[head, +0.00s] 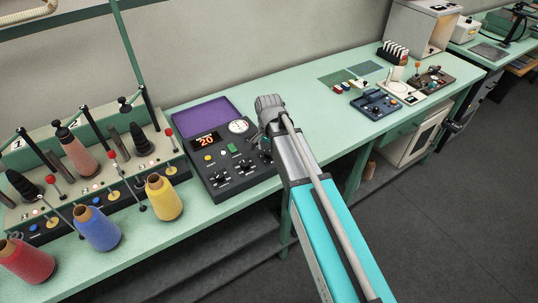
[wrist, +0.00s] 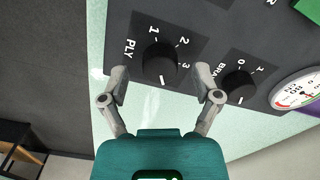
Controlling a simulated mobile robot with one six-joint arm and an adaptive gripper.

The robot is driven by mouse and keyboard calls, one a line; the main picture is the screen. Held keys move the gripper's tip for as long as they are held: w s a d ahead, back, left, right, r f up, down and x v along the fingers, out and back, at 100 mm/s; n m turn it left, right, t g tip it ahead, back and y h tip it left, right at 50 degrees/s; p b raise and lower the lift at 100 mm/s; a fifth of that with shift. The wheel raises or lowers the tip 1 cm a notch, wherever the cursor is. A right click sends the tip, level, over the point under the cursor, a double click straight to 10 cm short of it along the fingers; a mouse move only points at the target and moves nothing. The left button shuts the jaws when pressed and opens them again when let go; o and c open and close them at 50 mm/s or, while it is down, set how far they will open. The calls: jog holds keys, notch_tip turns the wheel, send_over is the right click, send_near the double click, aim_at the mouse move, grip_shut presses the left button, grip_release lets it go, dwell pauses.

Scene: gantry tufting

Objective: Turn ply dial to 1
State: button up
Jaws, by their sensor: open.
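The ply dial (wrist: 160,60) is a round black knob at the upper middle of the wrist view. The printed word PLY and the numbers 1, 2 and 3 stand beside it. A white mark shows at the knob's lower edge, away from the 1; I cannot tell which number it indicates. My gripper (wrist: 168,86) is open and empty, with one grey finger to each side below the knob. No clear contact shows. In the head view the dial's dark control panel (head: 209,165) stands left of my arm, which hides part of it. My fingertips cannot be made out there.
A second knob (wrist: 238,84), partly labelled BRA, and a round gauge (wrist: 298,92) sit close on the right. Left of the panel stand cones of yellow (head: 164,198), blue (head: 97,230) and red yarn. The green bench (head: 300,108) right of my arm is mostly free.

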jog(key=shift+f, duration=0.35)
grip_shut()
dwell(0.4)
